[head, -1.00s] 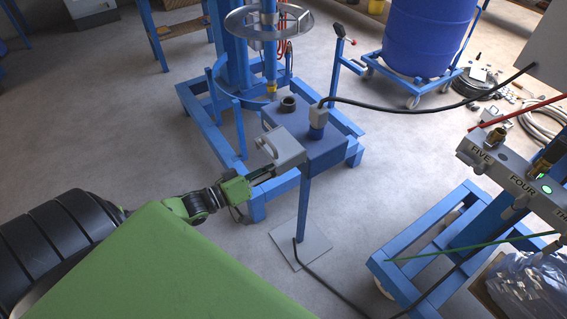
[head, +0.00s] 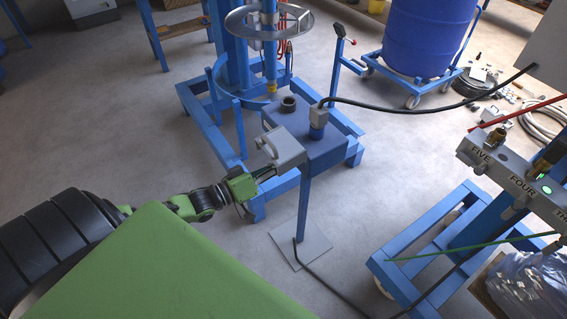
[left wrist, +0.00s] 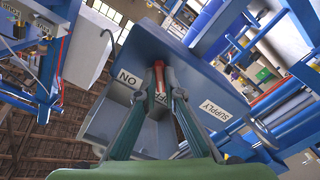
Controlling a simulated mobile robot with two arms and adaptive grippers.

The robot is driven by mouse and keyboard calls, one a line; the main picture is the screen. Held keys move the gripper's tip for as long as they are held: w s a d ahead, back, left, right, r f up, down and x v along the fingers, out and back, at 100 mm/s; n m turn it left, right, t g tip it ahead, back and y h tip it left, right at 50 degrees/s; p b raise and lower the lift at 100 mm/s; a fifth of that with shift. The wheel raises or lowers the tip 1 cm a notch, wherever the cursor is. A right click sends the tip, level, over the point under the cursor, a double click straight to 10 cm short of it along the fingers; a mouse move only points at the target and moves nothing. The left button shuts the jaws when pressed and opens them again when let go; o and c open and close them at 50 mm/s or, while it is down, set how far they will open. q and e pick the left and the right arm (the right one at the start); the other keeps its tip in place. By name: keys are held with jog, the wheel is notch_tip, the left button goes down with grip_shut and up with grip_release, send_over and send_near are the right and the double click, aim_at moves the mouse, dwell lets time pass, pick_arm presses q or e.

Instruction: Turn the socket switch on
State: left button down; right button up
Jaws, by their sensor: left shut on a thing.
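The blue-grey socket box (head: 325,143) stands on a blue post with a plug in its top. A light grey switch housing (head: 286,148) is on its near left side. My left gripper (head: 272,170) reaches this side from the left. In the left wrist view, the gripper (left wrist: 160,78) is shut on a small red switch lever (left wrist: 158,65). The housing (left wrist: 110,120) shows ON and OFF labels, and a SUPPLY label is to the right. The fingers partly hide the lever and the OFF label. My right gripper is not in view.
A blue mixer frame (head: 237,165) stands just behind the box. A black cable (head: 430,111) runs from the plug to the right. A labelled grey valve block (head: 505,172) on a blue stand is at the right. Bare floor lies at the left.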

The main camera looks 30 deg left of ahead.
pick_arm(q)
jog(key=shift+m+p, duration=1.3)
jog(key=shift+m, duration=6.5)
jog(key=c, duration=2.2)
grip_release()
jog(key=shift+o, duration=0.2)
jog(key=shift+s, duration=0.1)
jog(key=v, duration=1.2)
